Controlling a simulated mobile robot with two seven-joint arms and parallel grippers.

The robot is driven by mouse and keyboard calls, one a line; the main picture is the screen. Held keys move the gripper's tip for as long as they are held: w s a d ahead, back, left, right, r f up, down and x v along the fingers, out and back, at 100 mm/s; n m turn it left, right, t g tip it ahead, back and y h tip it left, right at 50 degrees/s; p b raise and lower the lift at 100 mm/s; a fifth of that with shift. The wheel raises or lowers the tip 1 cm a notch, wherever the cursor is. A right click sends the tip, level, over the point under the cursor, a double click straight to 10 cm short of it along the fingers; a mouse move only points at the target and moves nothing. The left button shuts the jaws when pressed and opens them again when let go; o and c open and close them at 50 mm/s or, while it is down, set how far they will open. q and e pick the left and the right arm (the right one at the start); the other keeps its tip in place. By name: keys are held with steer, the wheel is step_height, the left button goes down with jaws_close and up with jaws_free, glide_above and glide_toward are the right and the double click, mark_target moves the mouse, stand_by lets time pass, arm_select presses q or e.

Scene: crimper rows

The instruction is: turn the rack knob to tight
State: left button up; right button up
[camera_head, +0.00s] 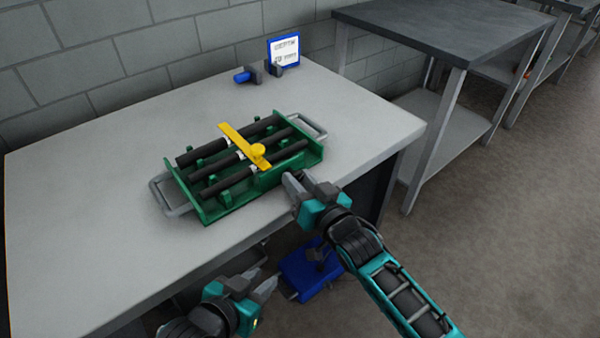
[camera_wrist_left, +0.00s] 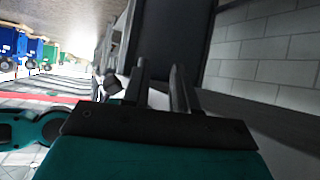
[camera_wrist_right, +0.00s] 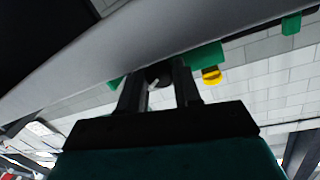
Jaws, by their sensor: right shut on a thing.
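The green rack (camera_head: 268,180) lies on the pale table with several black rods across it and a yellow bar (camera_head: 236,138) over them. A yellow round piece (camera_head: 258,151) sits on the bar and also shows in the right wrist view (camera_wrist_right: 211,75). My right gripper (camera_head: 293,183) is at the rack's front right side. In the right wrist view it is shut on a dark round knob (camera_wrist_right: 157,74), mostly hidden between the fingers. The knob's setting cannot be read. My left gripper (camera_head: 264,284) is open and empty, off the table's front edge, apart from the rack.
A blue-framed sign (camera_head: 284,50) and a blue-and-dark tool (camera_head: 245,76) stand at the back of the table. The table (camera_head: 80,215) is clear left of the rack. A dark-topped side table (camera_head: 440,32) stands at the right.

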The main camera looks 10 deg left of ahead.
arm_select(q)
steer(key=shift+s+a+p, duration=0.2)
steer(key=shift+a+p, duration=0.2)
arm_select(e)
steer(key=shift+m, duration=0.8)
arm_select(q)
steer(key=shift+s+a+f, duration=0.2)
steer(key=shift+f, duration=0.1)
arm_select(e)
steer(key=o, duration=0.8)
steer(key=shift+o, duration=1.3)
arm_select(q)
steer(key=shift+w+d+r, duration=0.15)
steer(key=shift+r, duration=0.15)
steer(key=shift+w, duration=0.1)
arm_select(e)
steer(key=shift+g, duration=0.3)
